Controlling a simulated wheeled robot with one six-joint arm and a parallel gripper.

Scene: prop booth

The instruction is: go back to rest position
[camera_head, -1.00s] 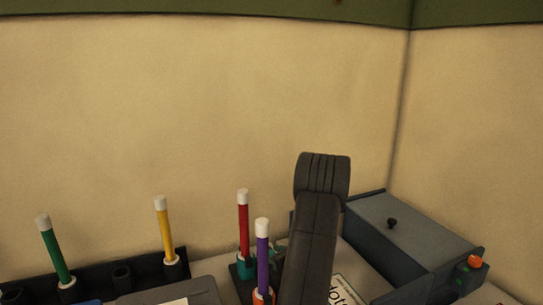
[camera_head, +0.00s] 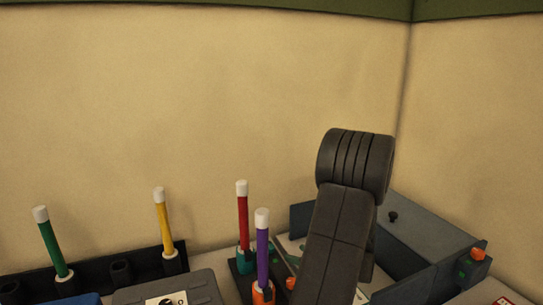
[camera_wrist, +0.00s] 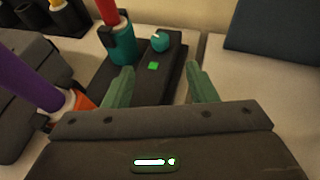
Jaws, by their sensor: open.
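My gripper (camera_wrist: 162,88) is open in the wrist view, its two green fingers apart with nothing held between them. Beyond and below the fingers is a black base (camera_wrist: 140,80) with a green light and a teal knob (camera_wrist: 160,41). In the head view my dark arm rises right of centre and hides part of the box behind it; the gripper itself does not show there.
A red stick (camera_head: 242,215) stands in a teal holder, a purple stick (camera_head: 262,245) in an orange one. Yellow (camera_head: 163,220) and green (camera_head: 51,245) sticks stand in a black rack (camera_head: 110,268). A blue-grey box (camera_head: 430,287) with an orange button (camera_head: 477,254) sits right, near the wall corner.

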